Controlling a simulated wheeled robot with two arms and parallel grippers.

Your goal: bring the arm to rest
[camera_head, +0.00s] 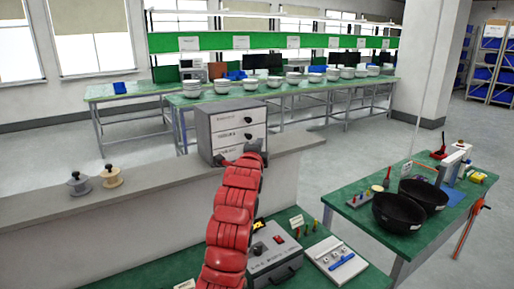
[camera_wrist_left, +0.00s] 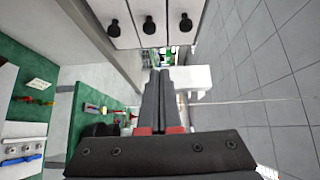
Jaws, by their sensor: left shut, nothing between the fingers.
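My left arm, in red segmented covers, rises from the bottom middle of the head view. Its gripper end (camera_head: 244,157) is in front of the grey drawer cabinet (camera_head: 230,128), and the fingertips are hard to make out there. In the left wrist view the two dark fingers (camera_wrist_left: 160,85) lie side by side, closed, with nothing between them. The cabinet's white drawer fronts with black knobs (camera_wrist_left: 150,25) show beyond the fingertips. I cannot tell the exact gap to the cabinet. My right gripper is in neither view.
A grey ledge (camera_head: 150,190) carries the cabinet and two spools (camera_head: 111,177). Below is a green bench with a grey control box (camera_head: 272,255) and a white tray (camera_head: 337,262). At right, a green table holds black bowls (camera_head: 398,210).

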